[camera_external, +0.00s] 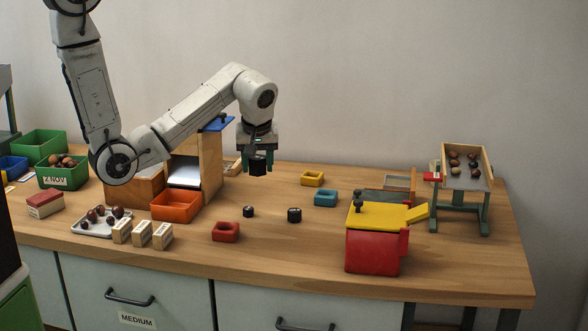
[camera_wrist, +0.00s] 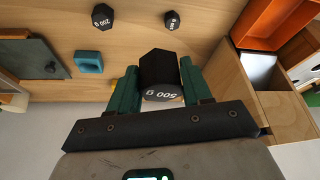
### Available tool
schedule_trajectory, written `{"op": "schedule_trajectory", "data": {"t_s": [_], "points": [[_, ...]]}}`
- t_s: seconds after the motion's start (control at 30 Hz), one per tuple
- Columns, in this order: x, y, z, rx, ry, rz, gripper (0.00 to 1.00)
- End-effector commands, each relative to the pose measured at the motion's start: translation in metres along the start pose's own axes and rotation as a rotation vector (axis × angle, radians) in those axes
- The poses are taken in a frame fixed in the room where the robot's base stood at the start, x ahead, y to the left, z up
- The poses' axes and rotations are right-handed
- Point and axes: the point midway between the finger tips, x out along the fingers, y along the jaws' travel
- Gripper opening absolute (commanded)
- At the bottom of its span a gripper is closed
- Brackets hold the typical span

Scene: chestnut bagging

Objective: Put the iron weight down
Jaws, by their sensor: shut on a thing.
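My gripper (camera_external: 258,161) is shut on a black iron weight (camera_external: 258,165) and holds it above the table. In the wrist view the weight (camera_wrist: 161,76) sits between the two green fingers, and its face reads "500 g" upside down. Two smaller black weights stand on the wooden table (camera_external: 290,245). One (camera_external: 294,215) is in the middle and reads "250 g" in the wrist view (camera_wrist: 103,17).
An orange bin (camera_external: 176,204) and a wooden box (camera_external: 209,165) stand left of my gripper. A red box with a yellow top (camera_external: 375,249) stands at the right. Bare table lies below my gripper.

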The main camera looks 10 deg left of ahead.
Motion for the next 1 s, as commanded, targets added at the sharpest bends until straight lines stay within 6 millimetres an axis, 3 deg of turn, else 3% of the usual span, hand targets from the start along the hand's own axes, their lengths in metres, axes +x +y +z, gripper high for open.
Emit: {"op": "schedule_trajectory", "data": {"t_s": [0.03, 0.2, 0.43, 0.63, 1.0], "points": [[-0.004, 0.019, 0.017, 0.032, 0.002, 0.017, 0.0], [-0.025, 0.059, 0.065, 0.102, 0.002, 0.045, 0.0], [-0.046, 0.085, 0.105, 0.152, 0.006, 0.063, 0.0], [-0.037, 0.101, 0.109, 0.158, 0.007, 0.065, 0.0], [0.004, 0.161, 0.079, 0.159, 0.006, 0.063, 0.0]]}}
